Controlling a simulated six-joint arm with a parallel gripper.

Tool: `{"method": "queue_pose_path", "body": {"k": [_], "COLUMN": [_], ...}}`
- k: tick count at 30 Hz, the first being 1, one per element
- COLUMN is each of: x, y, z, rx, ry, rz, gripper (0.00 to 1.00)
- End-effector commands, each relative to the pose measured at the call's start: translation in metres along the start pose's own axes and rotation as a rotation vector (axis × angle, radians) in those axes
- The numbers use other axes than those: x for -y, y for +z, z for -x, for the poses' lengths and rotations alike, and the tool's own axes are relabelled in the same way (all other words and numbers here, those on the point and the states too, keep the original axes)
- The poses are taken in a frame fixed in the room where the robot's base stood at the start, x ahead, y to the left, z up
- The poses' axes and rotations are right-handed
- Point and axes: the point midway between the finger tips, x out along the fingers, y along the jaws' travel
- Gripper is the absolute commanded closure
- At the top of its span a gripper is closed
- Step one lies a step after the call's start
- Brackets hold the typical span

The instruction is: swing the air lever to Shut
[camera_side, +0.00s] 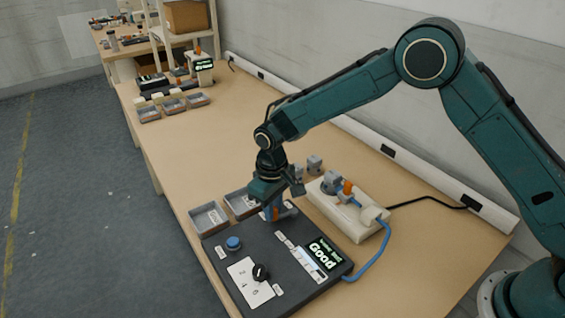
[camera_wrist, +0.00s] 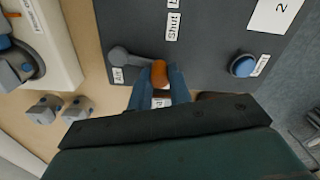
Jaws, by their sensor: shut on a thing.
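The air lever (camera_wrist: 137,62) is a grey arm on a round pivot on the dark panel (camera_wrist: 100,15), with an orange grip (camera_wrist: 160,72) at its free end. In the wrist view it points right and slightly down from its pivot, beside the "Air" label (camera_wrist: 118,74). My gripper (camera_wrist: 159,76) is shut on the orange grip, one blue finger on each side. The "Shut" label (camera_wrist: 172,25) lies above the grip in the wrist view, apart from it. Another label (camera_wrist: 157,100) is partly hidden between my fingers. In the side view my gripper (camera_side: 271,210) reaches down to the panel's far edge.
The panel also bears a blue button (camera_side: 233,243), a black knob (camera_side: 260,272) and a display (camera_side: 323,254) reading "Good". A pale block with fittings (camera_side: 345,220) and a blue hose (camera_side: 377,262) stand to the right. Grey trays (camera_side: 208,217) lie to the left.

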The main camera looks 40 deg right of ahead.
Motion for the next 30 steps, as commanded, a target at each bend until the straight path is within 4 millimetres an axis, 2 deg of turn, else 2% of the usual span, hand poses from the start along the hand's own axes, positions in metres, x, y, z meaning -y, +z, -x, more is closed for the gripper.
{"method": "queue_pose_path", "body": {"k": [18,30], "x": [0.007,0.006], "y": [0.029,0.037], "z": [0.001,0.001], "rx": [0.0,0.0], "ry": [0.0,0.0], "rz": [0.547,0.696], "gripper": [1.0,1.0]}}
